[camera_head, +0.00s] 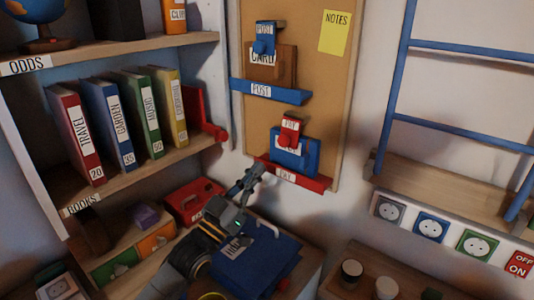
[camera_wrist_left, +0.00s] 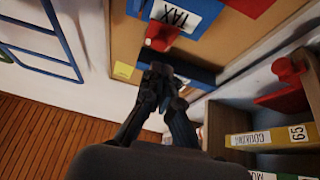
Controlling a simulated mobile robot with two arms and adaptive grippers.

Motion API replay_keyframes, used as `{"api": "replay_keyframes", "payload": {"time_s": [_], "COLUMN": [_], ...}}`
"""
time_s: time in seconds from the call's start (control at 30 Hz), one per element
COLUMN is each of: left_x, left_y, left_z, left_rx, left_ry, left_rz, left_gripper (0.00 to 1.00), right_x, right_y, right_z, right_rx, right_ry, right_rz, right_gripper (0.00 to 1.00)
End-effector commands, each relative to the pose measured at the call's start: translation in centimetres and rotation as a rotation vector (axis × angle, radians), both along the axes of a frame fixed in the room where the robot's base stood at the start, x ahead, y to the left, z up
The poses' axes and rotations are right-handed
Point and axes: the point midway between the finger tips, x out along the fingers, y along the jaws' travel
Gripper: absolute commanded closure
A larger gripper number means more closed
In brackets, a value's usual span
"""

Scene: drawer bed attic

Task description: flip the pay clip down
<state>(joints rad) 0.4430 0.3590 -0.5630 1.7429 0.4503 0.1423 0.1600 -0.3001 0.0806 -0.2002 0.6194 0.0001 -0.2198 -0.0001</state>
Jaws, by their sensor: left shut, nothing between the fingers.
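The red pay clip (camera_head: 290,131), with a white PAY label and a round knob, sits at the top of a blue card (camera_head: 301,160) on the corkboard. The card stands on the red PAY ledge (camera_head: 314,183). In the left wrist view a red knobbed piece (camera_wrist_left: 160,36) shows beside a blue piece labelled TAX (camera_wrist_left: 190,14). My left gripper (camera_head: 255,172) is shut and empty, below and left of the clip, by the ledge's left end. Its fingers also show in the left wrist view (camera_wrist_left: 160,70). It appears apart from the clip. My right gripper is not in view.
A blue POST ledge (camera_head: 270,93) with its own blue clip (camera_head: 265,40) is higher on the corkboard (camera_head: 300,95). A bookshelf (camera_head: 150,165) with a red bookend (camera_head: 205,118) stands left. A blue ladder (camera_head: 450,130) is right. A red box (camera_head: 193,200) lies below.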

Motion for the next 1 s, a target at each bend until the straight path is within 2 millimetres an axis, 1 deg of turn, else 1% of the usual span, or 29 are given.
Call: {"api": "replay_keyframes", "payload": {"time_s": [0.03,0.1,0.3,0.43,0.7,0.77,0.8,1.0], "left_x": [-0.8,-1.7,-3.2,-3.6,-3.6,-3.6,-3.6,-3.6], "left_y": [0.6,1.2,2.5,2.7,2.7,2.7,2.7,2.7], "left_z": [-0.7,-1.3,-2.3,-2.4,-2.4,-2.0,-1.5,2.2], "left_rx": [0.002,0.002,0.001,0.001,0.0,0.0,0.0,0.0], "left_ry": [0.003,0.003,0.002,0.001,0.0,0.0,0.0,0.0], "left_rz": [0.001,0.0,0.001,0.0,0.0,0.0,0.0,0.0], "left_gripper": [1.0,1.0,1.0,1.0,1.0,1.0,1.0,1.0], "right_x": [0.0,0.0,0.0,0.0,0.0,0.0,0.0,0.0], "right_y": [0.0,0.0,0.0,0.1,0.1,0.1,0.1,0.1], "right_z": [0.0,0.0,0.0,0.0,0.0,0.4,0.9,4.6], "right_rx": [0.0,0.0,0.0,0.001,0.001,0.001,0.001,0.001], "right_ry": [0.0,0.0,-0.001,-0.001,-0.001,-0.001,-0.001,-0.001], "right_rz": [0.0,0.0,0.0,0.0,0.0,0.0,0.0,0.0], "right_gripper": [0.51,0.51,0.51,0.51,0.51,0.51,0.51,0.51]}}
